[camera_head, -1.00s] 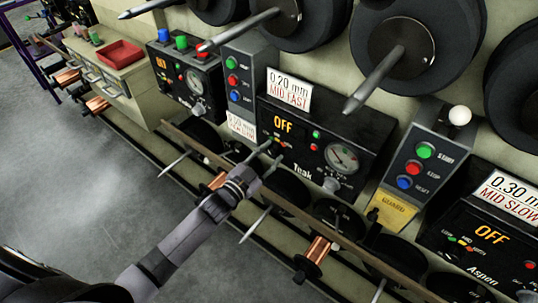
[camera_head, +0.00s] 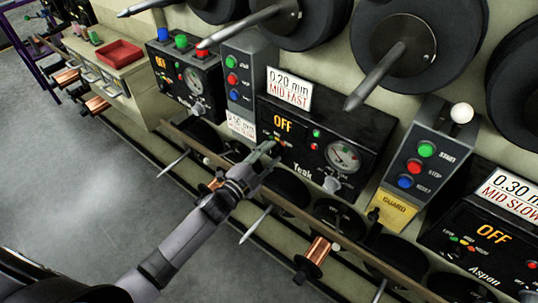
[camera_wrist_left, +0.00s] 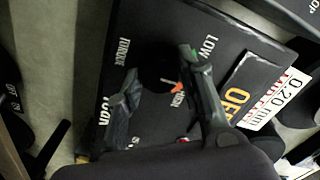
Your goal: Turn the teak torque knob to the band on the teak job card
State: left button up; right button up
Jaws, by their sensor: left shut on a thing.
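The teak panel (camera_head: 330,125) has a display reading OFF. Above it the teak job card (camera_head: 289,88) reads 0.20 mm, MID FAST. My left gripper (camera_head: 268,151) reaches the panel's left part, above the name Teak, and hides the knob in the head view. In the left wrist view the dark teak torque knob (camera_wrist_left: 155,65) is between the fingers of my left gripper (camera_wrist_left: 160,82), which are shut on it. LOW and TORQUE are readable; another band word is unclear. My right gripper is out of view.
A round gauge (camera_head: 342,156) and a grey knob (camera_head: 331,184) are on the panel's right. A button box (camera_head: 415,165) with a yellow guard tag (camera_head: 393,209) stands right of it. A long rail (camera_head: 300,212) and copper spools run below. Large black reels hang above.

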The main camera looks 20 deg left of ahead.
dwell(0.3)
pick_arm(q)
jog(key=o, duration=1.2)
jog(key=shift+c, duration=0.2)
jog(key=v, duration=1.2)
